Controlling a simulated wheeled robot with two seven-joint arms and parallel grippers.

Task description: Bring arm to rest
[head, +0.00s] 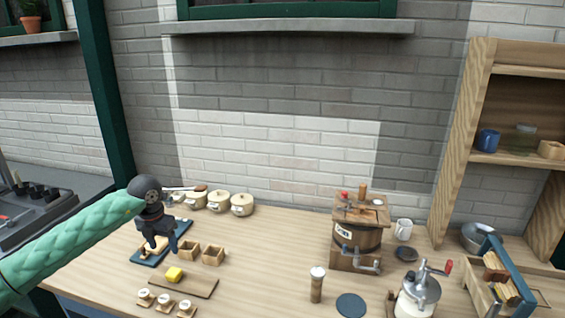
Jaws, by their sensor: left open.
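My left arm (75,245) comes in from the left with a green padded sleeve. My left gripper (160,245) is dark, points down and is open above the blue board (143,258) on the left of the wooden counter. A tan piece (152,246) on that board is partly hidden behind the fingers; I cannot tell whether they touch it. My right gripper is not in view.
A wooden churn (358,235), a metal grinder (418,292) and a shelf (500,158) stand right. The counter's middle (270,250) is clear.

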